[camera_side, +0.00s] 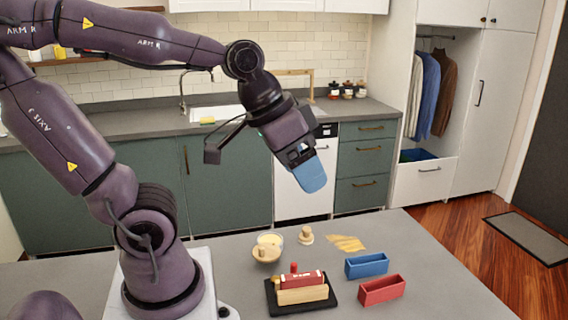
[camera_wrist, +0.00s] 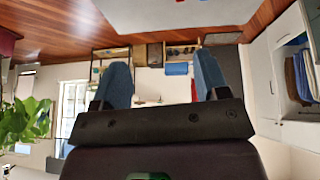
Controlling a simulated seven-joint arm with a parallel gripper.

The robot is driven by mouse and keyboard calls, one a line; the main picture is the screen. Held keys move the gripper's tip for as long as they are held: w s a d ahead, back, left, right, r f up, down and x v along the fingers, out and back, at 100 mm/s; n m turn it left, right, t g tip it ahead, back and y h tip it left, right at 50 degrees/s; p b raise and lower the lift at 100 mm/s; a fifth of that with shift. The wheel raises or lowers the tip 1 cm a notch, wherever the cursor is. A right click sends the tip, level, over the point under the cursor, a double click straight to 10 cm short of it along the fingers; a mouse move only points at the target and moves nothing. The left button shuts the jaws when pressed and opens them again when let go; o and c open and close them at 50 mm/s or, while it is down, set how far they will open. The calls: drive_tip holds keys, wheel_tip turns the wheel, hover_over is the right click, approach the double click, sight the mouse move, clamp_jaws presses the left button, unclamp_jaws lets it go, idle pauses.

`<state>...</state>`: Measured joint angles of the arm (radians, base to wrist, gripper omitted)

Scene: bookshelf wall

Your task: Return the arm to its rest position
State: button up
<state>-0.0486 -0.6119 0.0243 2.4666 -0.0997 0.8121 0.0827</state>
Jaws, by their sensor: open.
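My gripper (camera_side: 311,176) has blue fingers and is raised well above the grey table (camera_side: 430,255), apart from everything on it. It tilts down and to the right in the side view, where the fingers overlap. In the wrist view my gripper (camera_wrist: 161,76) shows two blue fingers standing wide apart, with nothing between them. The room shows beyond them.
Below on the table are a black tray (camera_side: 275,308) bearing red and pale blocks, a blue box (camera_side: 366,265), a red box (camera_side: 381,290), and small wooden-lidded pieces (camera_side: 266,253). Green cabinets (camera_side: 230,185) and a counter stand behind. The air around my gripper is clear.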

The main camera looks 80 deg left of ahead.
drive_tip(key=s, duration=0.1)
drive_tip(key=s+r, duration=0.1)
drive_tip(key=shift+s+d+y, duration=0.2)
drive_tip(key=shift+s+y, duration=0.1)
drive_tip(key=shift+s, duration=0.1)
drive_tip(key=shift+o, duration=0.5)
idle(0.6)
